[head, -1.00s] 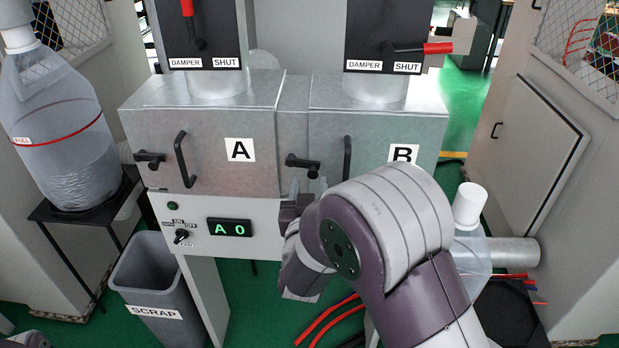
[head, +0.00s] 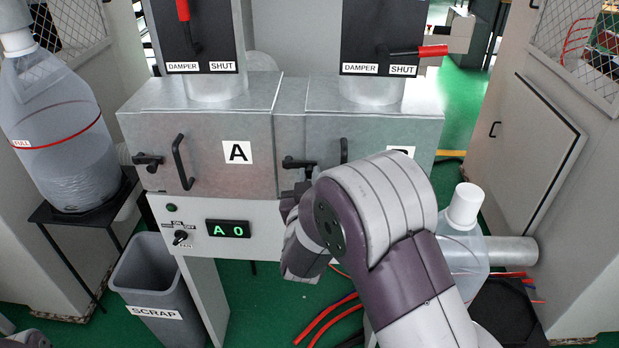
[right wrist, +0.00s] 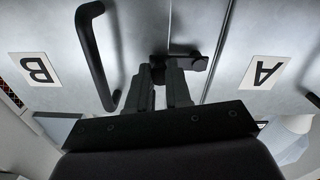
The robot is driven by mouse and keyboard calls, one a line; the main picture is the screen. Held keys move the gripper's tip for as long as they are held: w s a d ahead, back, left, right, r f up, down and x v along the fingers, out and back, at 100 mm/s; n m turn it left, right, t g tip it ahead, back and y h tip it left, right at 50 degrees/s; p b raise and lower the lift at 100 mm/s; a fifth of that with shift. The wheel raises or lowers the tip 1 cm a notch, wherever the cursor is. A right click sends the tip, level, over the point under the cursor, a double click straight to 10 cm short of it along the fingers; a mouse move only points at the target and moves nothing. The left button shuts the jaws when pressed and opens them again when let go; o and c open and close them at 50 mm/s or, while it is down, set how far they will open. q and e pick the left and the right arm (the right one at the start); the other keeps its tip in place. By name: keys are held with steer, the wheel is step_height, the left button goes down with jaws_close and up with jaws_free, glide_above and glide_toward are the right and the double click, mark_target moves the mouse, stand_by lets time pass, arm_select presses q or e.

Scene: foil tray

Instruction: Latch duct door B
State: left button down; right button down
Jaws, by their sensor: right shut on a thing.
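Duct door B (head: 372,135) is the right grey metal door, closed against its housing as far as I can see. Its black bar handle (head: 344,150) also shows in the right wrist view (right wrist: 97,55). Its black latch (head: 297,162) sits at the door's left edge, by the seam with the middle panel, and lies about level. In the upside-down right wrist view the latch (right wrist: 195,62) reaches across the seam. My right gripper (right wrist: 165,75) is shut on the latch's end. My forearm hides the lower part of door B and most of its label. My left gripper is out of view.
Door A (head: 215,165) with its own latch (head: 148,160) and handle (head: 182,162) is at left. Above B, the red damper lever (head: 432,51) points right, at SHUT. A scrap bin (head: 155,285) and a clear bottle (head: 466,240) stand lower down.

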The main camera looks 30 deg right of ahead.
steer(key=c, duration=1.1)
jaws_free()
steer(key=shift+o, duration=0.2)
steer(key=v, duration=1.2)
steer(key=shift+s+b, duration=0.35)
steer(key=shift+s, duration=0.05)
steer(key=shift+a, duration=0.1)
